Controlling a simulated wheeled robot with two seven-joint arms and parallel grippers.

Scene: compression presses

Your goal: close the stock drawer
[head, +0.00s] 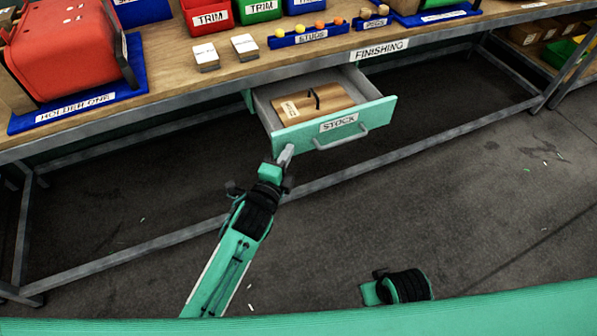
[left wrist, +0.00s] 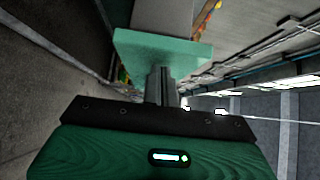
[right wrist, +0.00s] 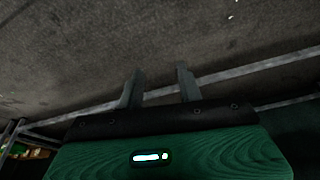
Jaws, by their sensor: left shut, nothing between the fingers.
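The stock drawer (head: 358,126) is pulled out from under the workbench, with a teal front, a bar handle (head: 342,140) and a "STOCK" label. A brown block (head: 325,98) with a dark strap and a label lies inside it. My left gripper (head: 286,153) is shut and empty, with its tips at the lower left part of the drawer front. In the left wrist view the fingers (left wrist: 160,84) point at the teal drawer front (left wrist: 165,52); I cannot tell whether they touch it. My right gripper (right wrist: 158,85) is open and empty, facing the floor and a grey rail.
The workbench top (head: 180,62) carries a red machine (head: 65,45) on a blue holder, trim bins (head: 208,15) and a studs tray (head: 308,35). A grey lower frame rail (head: 350,172) runs below the drawer. Open floor lies in front.

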